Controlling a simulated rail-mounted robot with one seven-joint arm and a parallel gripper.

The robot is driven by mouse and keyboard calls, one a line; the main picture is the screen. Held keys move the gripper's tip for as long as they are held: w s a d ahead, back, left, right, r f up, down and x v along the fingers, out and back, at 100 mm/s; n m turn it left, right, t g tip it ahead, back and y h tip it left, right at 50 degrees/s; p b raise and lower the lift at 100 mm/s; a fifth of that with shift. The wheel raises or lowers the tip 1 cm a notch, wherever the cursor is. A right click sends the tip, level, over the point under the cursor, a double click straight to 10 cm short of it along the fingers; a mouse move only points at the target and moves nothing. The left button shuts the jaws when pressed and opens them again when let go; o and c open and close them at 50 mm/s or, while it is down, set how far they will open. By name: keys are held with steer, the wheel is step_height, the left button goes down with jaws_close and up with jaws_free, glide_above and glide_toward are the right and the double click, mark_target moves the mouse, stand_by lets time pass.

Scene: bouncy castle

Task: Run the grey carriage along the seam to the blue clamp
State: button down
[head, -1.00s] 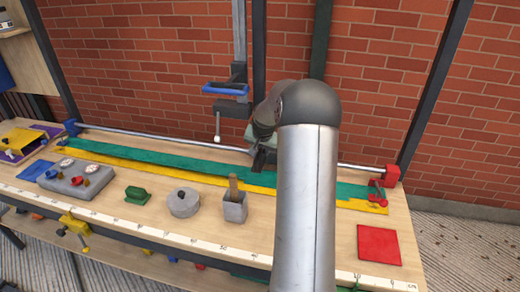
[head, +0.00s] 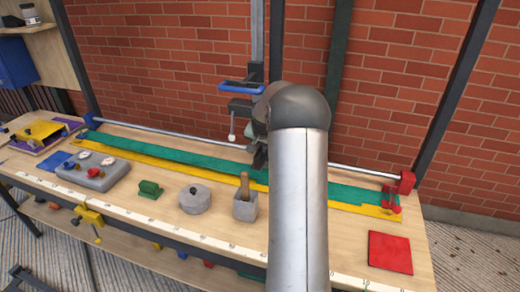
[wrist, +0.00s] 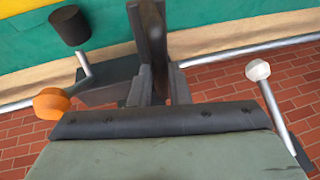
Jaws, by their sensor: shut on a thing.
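My gripper (wrist: 160,88) is shut on an upright dark fin (wrist: 152,45) of the grey carriage (wrist: 105,88). In the wrist view the carriage has an orange knob (wrist: 52,103) and a black roller-like cylinder (wrist: 68,25). In the head view my arm hides most of the carriage, near mid-rail. The green strip (head: 180,152) and yellow strip (head: 150,160) lie along the bench, their seam running lengthwise. A blue clamp-like block (head: 88,119) sits at the rail's left end, well left of my gripper.
A red block (head: 407,182) ends the rail at right.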

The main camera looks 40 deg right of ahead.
steer(key=c, duration=1.4)
jaws_free()
steer(key=shift+s+d, duration=0.1)
steer(key=shift+s, duration=0.05)
steer(key=shift+o, duration=0.2)
steer(key=shift+r, duration=0.1)
steer(key=b+v, duration=0.1)
steer(key=v, duration=1.1)
